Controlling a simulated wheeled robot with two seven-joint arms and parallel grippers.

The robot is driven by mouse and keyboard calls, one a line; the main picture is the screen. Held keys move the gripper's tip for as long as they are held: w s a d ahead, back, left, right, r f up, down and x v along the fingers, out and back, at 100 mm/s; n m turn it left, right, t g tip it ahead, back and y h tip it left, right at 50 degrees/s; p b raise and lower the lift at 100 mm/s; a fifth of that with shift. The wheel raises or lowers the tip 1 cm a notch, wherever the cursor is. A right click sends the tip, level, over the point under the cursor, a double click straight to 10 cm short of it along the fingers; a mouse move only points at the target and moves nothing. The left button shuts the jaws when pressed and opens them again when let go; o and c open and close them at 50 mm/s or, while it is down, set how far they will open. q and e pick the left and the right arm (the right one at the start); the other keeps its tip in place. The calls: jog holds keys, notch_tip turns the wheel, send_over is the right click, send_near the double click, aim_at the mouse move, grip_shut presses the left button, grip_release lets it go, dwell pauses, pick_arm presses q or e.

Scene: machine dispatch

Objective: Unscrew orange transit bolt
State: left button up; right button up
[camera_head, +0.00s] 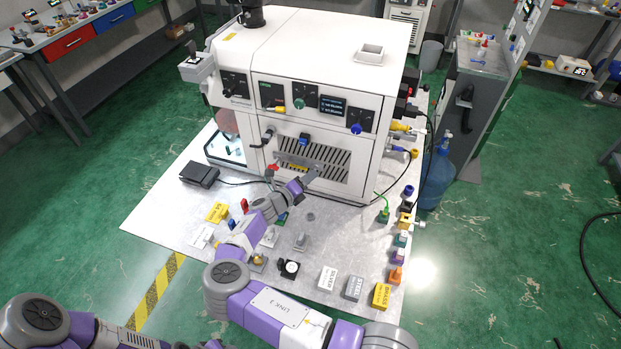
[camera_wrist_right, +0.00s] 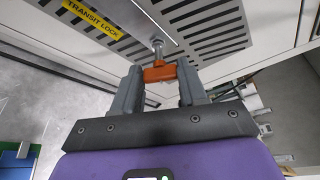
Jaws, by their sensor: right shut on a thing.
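The orange transit bolt (camera_wrist_right: 159,73) shows in the right wrist view, with an orange head and a metal shank reaching up to the machine's front. It stands in front of the grey lock bar, beside a yellow TRANSIT LOCK label (camera_wrist_right: 93,17). My right gripper (camera_wrist_right: 158,80) is shut on the orange head, one finger on each side. In the head view my right gripper (camera_head: 309,175) is at the lower front of the white machine (camera_head: 310,70), and I cannot make out the bolt there. My left gripper is out of view.
A vented panel (camera_head: 325,156) is right behind the bolt. Labelled blocks, plugs and small parts stand on the grey mat (camera_head: 165,212) before the machine. A black pedal (camera_head: 199,174) lies left, and a blue water bottle (camera_head: 438,175) stands right.

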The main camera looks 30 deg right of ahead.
jog(key=shift+f+n+h, duration=0.15)
jog(key=shift+n+h, duration=0.25)
jog(key=shift+n, duration=0.5)
jog(key=n+h, duration=0.1)
jog(key=n, duration=0.1)
jog(key=n+b, duration=0.1)
jog(key=n, duration=0.1)
jog(key=shift+f+h, duration=0.2)
jog(key=shift+h, duration=0.2)
